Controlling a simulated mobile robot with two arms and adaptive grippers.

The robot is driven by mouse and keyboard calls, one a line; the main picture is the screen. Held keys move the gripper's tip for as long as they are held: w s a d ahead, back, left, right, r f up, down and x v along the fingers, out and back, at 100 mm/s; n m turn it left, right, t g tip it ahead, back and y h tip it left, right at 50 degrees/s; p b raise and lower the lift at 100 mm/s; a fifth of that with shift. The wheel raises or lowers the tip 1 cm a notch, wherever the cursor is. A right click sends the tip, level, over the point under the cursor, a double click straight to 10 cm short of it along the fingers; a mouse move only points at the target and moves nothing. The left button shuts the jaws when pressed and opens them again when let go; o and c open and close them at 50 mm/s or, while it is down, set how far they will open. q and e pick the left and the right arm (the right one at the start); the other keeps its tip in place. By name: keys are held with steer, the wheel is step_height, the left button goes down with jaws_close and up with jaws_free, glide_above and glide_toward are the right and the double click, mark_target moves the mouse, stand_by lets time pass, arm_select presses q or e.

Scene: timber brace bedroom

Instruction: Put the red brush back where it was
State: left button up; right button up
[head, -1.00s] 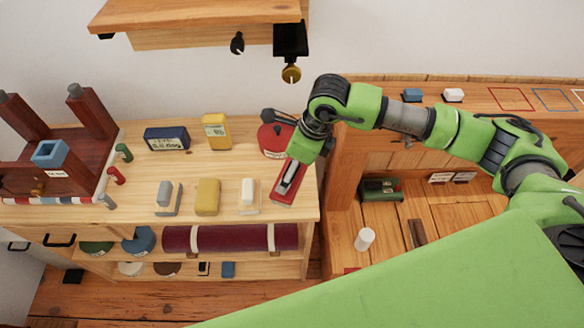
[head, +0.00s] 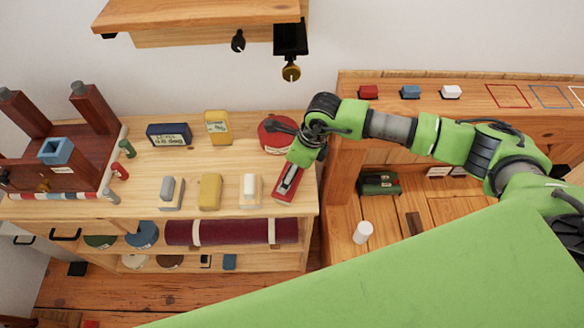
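A red long object (head: 283,198), which looks like the red brush, lies at the right end of the wooden table top, beside a white block. My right gripper (head: 290,180) comes in from the right and points down over it. Its dark fingers seem to touch or overlap the red object, and their gap cannot be made out. Red, blue and white outlines (head: 508,96) mark the ledge further right. My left gripper is not in view.
A grey block (head: 172,192), a yellow block (head: 209,192) and a white block (head: 250,190) stand in a row on the table. A round red tin (head: 272,134) is close behind my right gripper. An overhead shelf (head: 195,14) hangs above.

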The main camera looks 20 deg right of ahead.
steer(key=shift+o, duration=0.6)
steer(key=shift+r, duration=0.15)
steer(key=b+v, duration=0.3)
steer(key=v, duration=0.9)
